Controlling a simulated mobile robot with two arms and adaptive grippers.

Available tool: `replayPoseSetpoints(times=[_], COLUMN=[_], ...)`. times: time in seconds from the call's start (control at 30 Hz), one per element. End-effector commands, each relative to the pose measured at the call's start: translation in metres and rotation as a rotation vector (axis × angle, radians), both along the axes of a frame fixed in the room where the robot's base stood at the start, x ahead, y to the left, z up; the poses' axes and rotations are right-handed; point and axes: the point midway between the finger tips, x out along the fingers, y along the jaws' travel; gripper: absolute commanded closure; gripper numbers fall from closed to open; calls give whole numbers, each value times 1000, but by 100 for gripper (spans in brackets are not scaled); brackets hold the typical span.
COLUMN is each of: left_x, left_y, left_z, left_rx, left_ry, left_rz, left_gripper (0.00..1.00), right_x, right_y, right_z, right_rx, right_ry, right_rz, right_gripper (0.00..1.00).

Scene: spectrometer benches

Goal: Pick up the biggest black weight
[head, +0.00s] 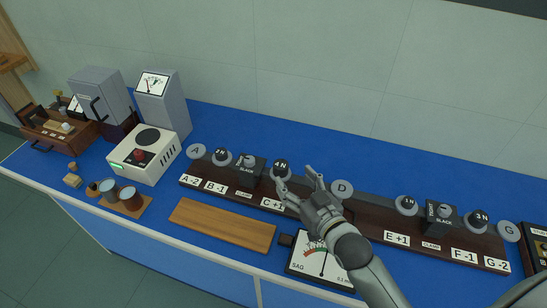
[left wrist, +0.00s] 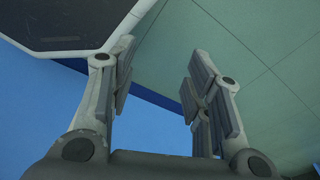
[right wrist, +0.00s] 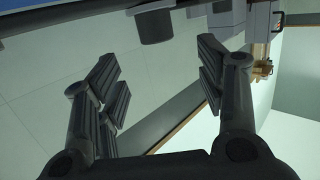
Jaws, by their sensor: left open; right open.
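Several black weights stand on grey discs along a long dark board. One marked 4 N (head: 281,165) is near the middle, one that seems marked 2 N (head: 221,156) is left of it, and 1 N (head: 408,203) and 3 N (head: 479,217) are at the right. My right gripper (head: 294,177) is open and empty, its fingertips close to the 4 N weight. In the right wrist view a dark cylinder (right wrist: 155,22) lies beyond the open fingers; I cannot tell which weight it is. My left gripper (left wrist: 158,70) is open and empty, outside the head view.
The dark board (head: 365,225) carries letter labels and two clamps marked SLACK. A wooden plank (head: 222,225) and a dial meter (head: 318,262) lie in front. Blue bench top (head: 300,135) is clear behind the board.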

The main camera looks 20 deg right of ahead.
Motion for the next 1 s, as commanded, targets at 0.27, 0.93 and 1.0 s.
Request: replayPoseSetpoints(times=[0.27, 0.93, 1.0], left_x=[-48, -23, -28], left_y=[2, -2, -2], left_z=[6, 24, 25], left_rx=[5, -3, -1], left_ry=[69, 30, 38], left_rz=[0, -1, 0], left_gripper=[55, 55, 55], right_x=[37, 88, 93], right_y=[7, 15, 16], right_z=[-5, -24, -25], right_rx=[1, 1, 1], right_ry=[-1, 0, 0], right_rz=[-1, 0, 0], right_gripper=[36, 36, 36])
